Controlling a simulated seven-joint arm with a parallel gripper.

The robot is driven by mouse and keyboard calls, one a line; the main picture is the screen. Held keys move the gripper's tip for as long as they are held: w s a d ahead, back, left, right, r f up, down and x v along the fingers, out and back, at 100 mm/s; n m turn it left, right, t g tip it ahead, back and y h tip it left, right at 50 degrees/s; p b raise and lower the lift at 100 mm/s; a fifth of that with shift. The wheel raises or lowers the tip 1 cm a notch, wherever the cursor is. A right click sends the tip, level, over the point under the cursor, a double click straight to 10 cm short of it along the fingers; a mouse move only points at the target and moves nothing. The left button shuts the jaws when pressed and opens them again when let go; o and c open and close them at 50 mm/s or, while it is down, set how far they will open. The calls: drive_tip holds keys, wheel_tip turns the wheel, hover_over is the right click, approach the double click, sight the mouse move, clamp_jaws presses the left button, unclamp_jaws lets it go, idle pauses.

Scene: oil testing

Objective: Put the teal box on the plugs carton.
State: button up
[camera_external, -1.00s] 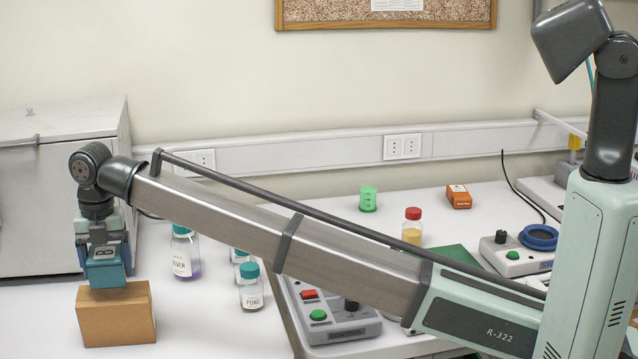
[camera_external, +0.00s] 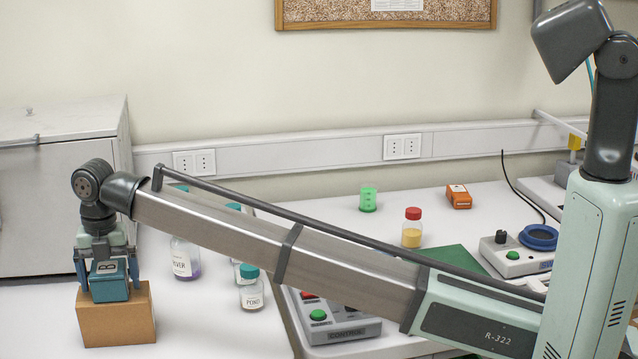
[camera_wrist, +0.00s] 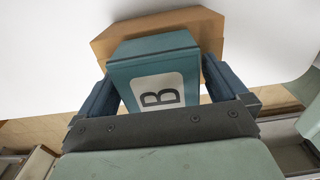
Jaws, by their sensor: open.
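The teal box (camera_external: 109,284), marked with a letter B on a white label, sits upright on top of the brown plugs carton (camera_external: 118,325) at the left of the external view. In the wrist view the teal box (camera_wrist: 148,62) stands over the carton (camera_wrist: 205,22), whose top shows around it. My gripper (camera_external: 109,290) is open and still around the box, with one dark blue finger on each side. In the wrist view a narrow gap shows beside the box at the fingers. The carton's printing is not visible.
A grey cabinet (camera_external: 60,190) stands behind the carton on the left. Several jars are to the right, including one with purple content (camera_external: 185,262) and one with a teal lid (camera_external: 251,293). A control box (camera_external: 340,325) lies farther right. White table is free around the carton.

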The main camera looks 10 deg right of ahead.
sight(89, 275)
drive_tip(key=shift+r, duration=0.1)
wheel_tip(89, 275, up, 12)
idle(0.6)
